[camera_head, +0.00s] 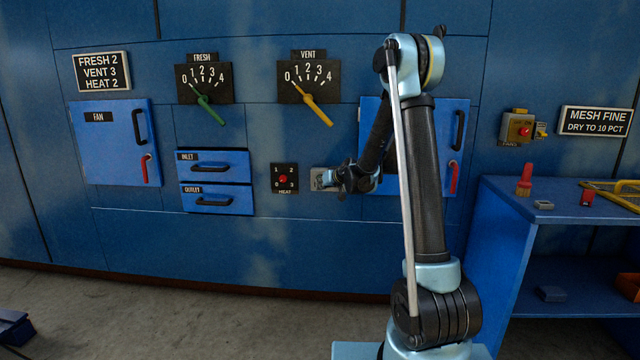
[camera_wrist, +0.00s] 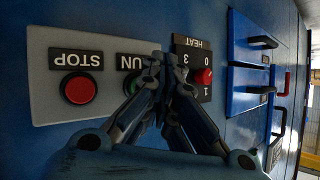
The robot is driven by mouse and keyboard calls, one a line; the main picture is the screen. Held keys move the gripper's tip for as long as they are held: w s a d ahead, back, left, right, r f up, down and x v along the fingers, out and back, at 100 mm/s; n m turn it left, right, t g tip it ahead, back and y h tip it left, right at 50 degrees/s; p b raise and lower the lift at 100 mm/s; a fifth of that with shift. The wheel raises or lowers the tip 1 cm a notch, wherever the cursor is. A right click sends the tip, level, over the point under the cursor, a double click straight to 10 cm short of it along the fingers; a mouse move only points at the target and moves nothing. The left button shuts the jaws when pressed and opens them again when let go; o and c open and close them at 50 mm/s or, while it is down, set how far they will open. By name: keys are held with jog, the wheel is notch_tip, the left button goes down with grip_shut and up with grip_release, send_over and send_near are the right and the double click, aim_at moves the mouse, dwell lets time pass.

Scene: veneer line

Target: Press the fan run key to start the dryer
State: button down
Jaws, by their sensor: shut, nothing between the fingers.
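The run/stop key plate (camera_head: 317,180) is a pale grey panel on the blue dryer wall, right of the HEAT selector. It shows upside down in the wrist view (camera_wrist: 45,100), with a red STOP key (camera_wrist: 78,88) and a partly covered RUN label (camera_wrist: 130,62). A sliver of green key (camera_wrist: 132,88) shows behind my fingers. My gripper (camera_wrist: 163,62) is shut and empty, in front of the RUN side of the plate. In the head view my gripper (camera_head: 329,178) covers the plate's right part. Whether the fingertips touch the key, I cannot tell.
The HEAT selector (camera_head: 284,179) is close beside the plate. FRESH (camera_head: 203,84) and VENT (camera_head: 308,82) dials are above. INLET and OUTLET drawers (camera_head: 216,181) are at left.

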jog(key=s, duration=0.5)
dwell(0.3)
dwell(0.5)
jog(key=s+d+r+m+g+h, duration=0.1)
jog(key=s+d+r+g+h, duration=0.1)
jog(key=s+d, duration=0.7)
jog(key=s+d+r+g+h, duration=0.15)
jog(key=s+d, duration=0.35)
jog(key=s, duration=0.8)
jog(key=s+d+f+m+g+h, duration=0.1)
jog(key=s+d, duration=0.3)
jog(key=s, duration=0.5)
jog(key=s+d+f+m+g+h, duration=0.1)
jog(key=s+d+f, duration=0.3)
jog(key=s, duration=0.6)
jog(key=s+d+f+m+g+h, duration=0.1)
jog(key=s+d+f+g, duration=0.1)
jog(key=s, duration=0.7)
jog(key=d+f, duration=0.1)
jog(key=d, duration=0.1)
jog(key=shift+s+d+h, duration=0.25)
jog(key=shift+d+h, duration=0.05)
jog(key=shift+h, duration=0.05)
jog(key=shift+w, duration=0.1)
